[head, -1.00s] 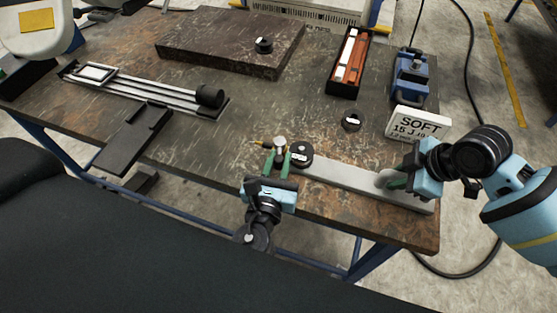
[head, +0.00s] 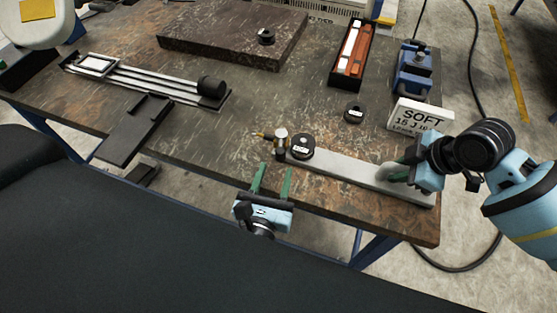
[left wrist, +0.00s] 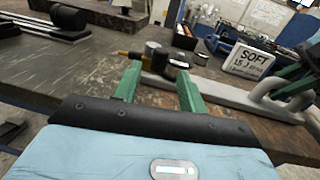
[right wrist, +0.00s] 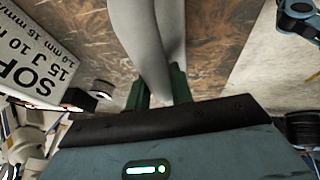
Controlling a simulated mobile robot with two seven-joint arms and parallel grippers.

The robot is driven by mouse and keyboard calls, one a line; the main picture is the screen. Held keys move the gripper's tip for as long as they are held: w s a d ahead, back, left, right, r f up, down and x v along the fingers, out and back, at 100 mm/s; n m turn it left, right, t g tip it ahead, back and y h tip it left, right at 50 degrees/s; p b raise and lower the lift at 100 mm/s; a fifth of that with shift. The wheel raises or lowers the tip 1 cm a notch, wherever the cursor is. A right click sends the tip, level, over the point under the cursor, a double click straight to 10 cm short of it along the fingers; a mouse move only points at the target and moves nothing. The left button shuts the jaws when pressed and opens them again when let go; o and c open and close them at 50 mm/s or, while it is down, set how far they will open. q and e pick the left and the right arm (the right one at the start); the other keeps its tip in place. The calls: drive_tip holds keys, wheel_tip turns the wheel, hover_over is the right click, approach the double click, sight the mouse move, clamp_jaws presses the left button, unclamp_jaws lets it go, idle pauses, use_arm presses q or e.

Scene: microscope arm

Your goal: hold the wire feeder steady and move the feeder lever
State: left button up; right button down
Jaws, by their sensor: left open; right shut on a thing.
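The wire feeder is a long light-grey bar (head: 345,175) along the table's front edge. At its left end are a metal cylinder with a brass tip (head: 281,140) and a black disc with a white label (head: 302,147). A grey loop-like piece (head: 386,171), perhaps the lever, stands at its right end. My right gripper (head: 396,174) is shut on this piece, which fills the gap between its fingers (right wrist: 158,92). My left gripper (head: 272,178) is open and empty, just in front of the cylinder and apart from it. The left wrist view shows the cylinder (left wrist: 152,52) beyond the spread fingers.
A white sign reading SOFT (head: 418,117) stands behind the feeder's right end. A black ring (head: 354,112) lies behind the bar. A dark stone slab (head: 230,35), a tray of orange and white pieces (head: 352,55) and a blue vise (head: 413,70) stand further back. The table's middle is clear.

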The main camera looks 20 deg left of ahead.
sight(280, 158)
use_arm(q)
drive_tip(key=shift+s+d, duration=0.1)
drive_tip(key=shift+s, duration=0.6)
drive_tip(key=shift+s, duration=0.1)
drive_tip(key=s, duration=0.4)
drive_tip(key=w, duration=0.8)
drive_tip(key=w+a, duration=0.1)
drive_tip(key=w, duration=0.3)
drive_tip(key=shift+r, duration=0.2)
drive_tip(key=shift+s, duration=0.1)
clamp_jaws()
drive_tip(key=shift+d+y, duration=0.1)
drive_tip(key=shift+y, duration=0.3)
